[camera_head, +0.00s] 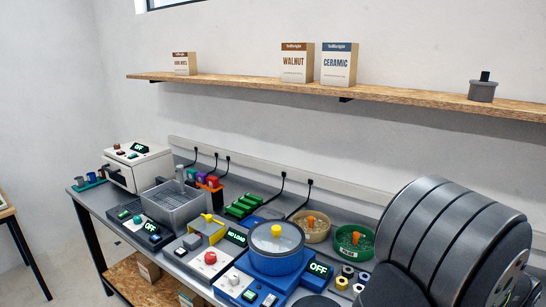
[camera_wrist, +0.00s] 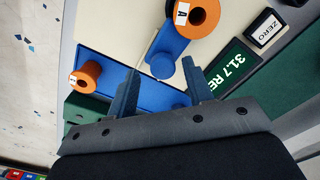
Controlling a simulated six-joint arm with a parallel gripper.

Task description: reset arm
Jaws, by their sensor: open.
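My gripper (camera_wrist: 160,68) shows in the wrist view with its two dark fingers apart and nothing held between them. The fingers reach over a blue part (camera_wrist: 165,50) on a pale device with a green readout (camera_wrist: 230,68) showing "31.7" and part of a word. An orange knob-like piece labelled A (camera_wrist: 205,14) is beyond the fingertips, and another orange piece (camera_wrist: 88,77) is left of the left finger. I cannot tell whether the fingers touch the blue part. My gripper does not show in the head view.
The head view shows a bench crowded with devices: a blue round pot (camera_head: 277,256), a grey open basin (camera_head: 172,211) and a cream box (camera_head: 138,167). A wall shelf (camera_head: 225,82) holds cartons and a grey pot (camera_head: 482,90). The bench's lower right is hidden.

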